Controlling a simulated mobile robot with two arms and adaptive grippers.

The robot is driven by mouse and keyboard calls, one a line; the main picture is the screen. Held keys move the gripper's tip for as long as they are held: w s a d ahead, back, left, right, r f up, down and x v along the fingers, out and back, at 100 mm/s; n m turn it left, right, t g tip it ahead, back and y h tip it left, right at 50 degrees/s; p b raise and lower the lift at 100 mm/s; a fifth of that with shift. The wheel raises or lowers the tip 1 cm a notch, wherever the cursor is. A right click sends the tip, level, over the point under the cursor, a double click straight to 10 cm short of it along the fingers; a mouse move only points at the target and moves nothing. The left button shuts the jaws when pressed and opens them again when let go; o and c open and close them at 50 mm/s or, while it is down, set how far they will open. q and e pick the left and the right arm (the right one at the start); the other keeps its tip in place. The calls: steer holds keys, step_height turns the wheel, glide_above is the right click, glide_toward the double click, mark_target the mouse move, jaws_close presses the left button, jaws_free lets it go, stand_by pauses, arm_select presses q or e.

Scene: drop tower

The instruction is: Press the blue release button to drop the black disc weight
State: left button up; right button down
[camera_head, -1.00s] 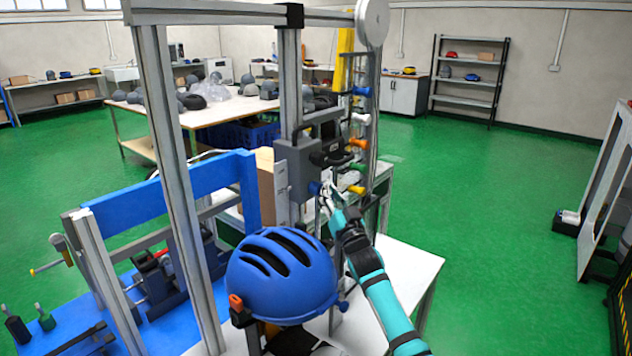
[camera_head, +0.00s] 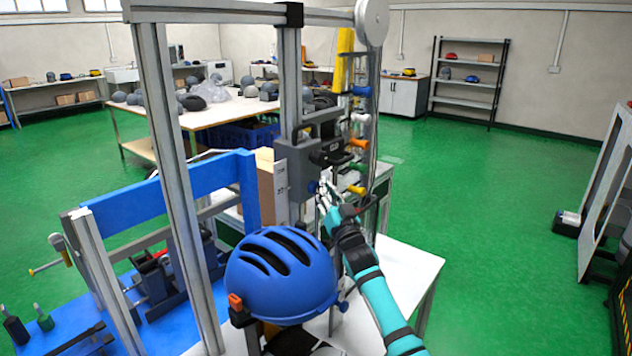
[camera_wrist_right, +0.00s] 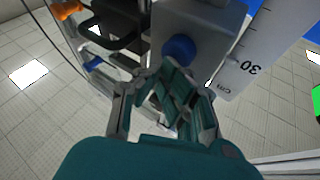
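The blue release button (camera_head: 312,187) is on the lower part of a grey box (camera_head: 297,172) on the drop tower's upright. In the right wrist view the round blue button (camera_wrist_right: 179,47) lies just beyond my right fingertips. My right gripper (camera_head: 323,196) is beside the button in the head view. In the right wrist view my right gripper (camera_wrist_right: 176,92) has its teal finger pads together with nothing seen between them. A small gap seems to lie between fingertips and button; contact is unclear. I cannot pick out the black disc weight for certain. My left gripper is not in view.
A blue helmet (camera_head: 281,275) sits below the box, near my right arm. A black handle (camera_wrist_right: 117,27) and a ruler scale (camera_wrist_right: 258,55) flank the box. Coloured knobs (camera_head: 357,190) stand to the right.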

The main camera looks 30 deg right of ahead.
steer(key=shift+w+a, duration=0.15)
steer(key=shift+w, duration=0.05)
steer(key=shift+s, duration=0.15)
steer(key=shift+s+d+f+p, duration=0.1)
steer(key=shift+s+d+p, duration=0.25)
steer(key=shift+s+p, duration=0.25)
steer(key=s+d+p, duration=0.2)
steer(key=s+p, duration=0.1)
steer(key=s, duration=0.2)
steer(key=shift+s+d, duration=0.2)
steer(key=shift+s, duration=0.15)
stand_by(1.0)
